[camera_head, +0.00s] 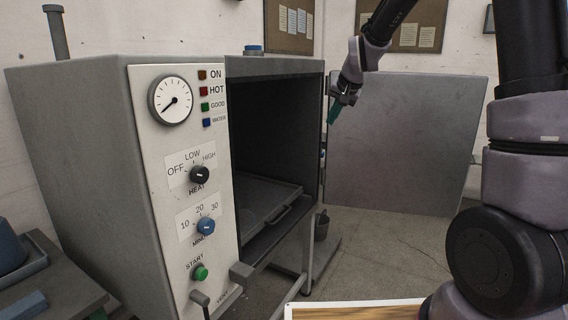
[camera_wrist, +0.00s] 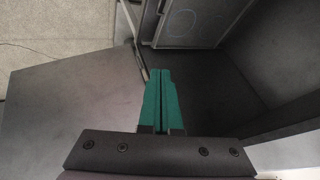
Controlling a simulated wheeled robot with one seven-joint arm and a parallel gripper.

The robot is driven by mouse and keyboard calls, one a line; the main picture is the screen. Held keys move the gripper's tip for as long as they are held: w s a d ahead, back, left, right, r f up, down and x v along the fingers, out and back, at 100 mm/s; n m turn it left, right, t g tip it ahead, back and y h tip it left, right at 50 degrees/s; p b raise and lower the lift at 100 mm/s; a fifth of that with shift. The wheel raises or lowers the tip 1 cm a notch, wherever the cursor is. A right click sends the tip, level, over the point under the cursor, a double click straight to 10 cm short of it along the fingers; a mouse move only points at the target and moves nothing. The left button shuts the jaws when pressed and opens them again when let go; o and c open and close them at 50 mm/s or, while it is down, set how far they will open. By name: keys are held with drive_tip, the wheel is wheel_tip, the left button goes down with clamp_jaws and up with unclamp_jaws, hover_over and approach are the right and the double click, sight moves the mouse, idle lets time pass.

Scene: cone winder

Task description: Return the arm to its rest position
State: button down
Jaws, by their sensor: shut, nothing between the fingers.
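My gripper (camera_head: 334,113) has green fingers and hangs at the open mouth of a grey oven-like cabinet (camera_head: 84,153), beside the hinge edge of its open door (camera_head: 399,146). In the wrist view the gripper (camera_wrist: 162,72) shows two green fingers close together, shut with nothing between them. The door fills the left of that view, and the tray (camera_wrist: 189,24) inside the cabinet shows at the top. My arm reaches in from the upper right of the head view. No contact with door or cabinet can be made out.
The cabinet's front panel (camera_head: 186,232) has a gauge, lamps, knobs and a green start button. A dark table (camera_head: 60,285) with a blue item stands at lower left. A wooden-topped board (camera_head: 350,312) lies at the bottom edge.

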drive_tip(key=s+d+r, duration=0.3)
drive_tip(key=s+r, duration=0.1)
drive_tip(key=s, duration=0.4)
drive_tip(key=s+d+r, duration=0.3)
drive_tip(key=s+r, duration=0.2)
drive_tip(key=s, duration=0.3)
drive_tip(key=s+d, duration=0.2)
drive_tip(key=s, duration=0.6)
drive_tip(key=s+d, duration=0.1)
drive_tip(key=s, duration=0.7)
drive_tip(key=shift+s+d+f+h, duration=0.25)
drive_tip(key=shift+s+d+h, duration=0.05)
drive_tip(key=shift+s+d, duration=0.1)
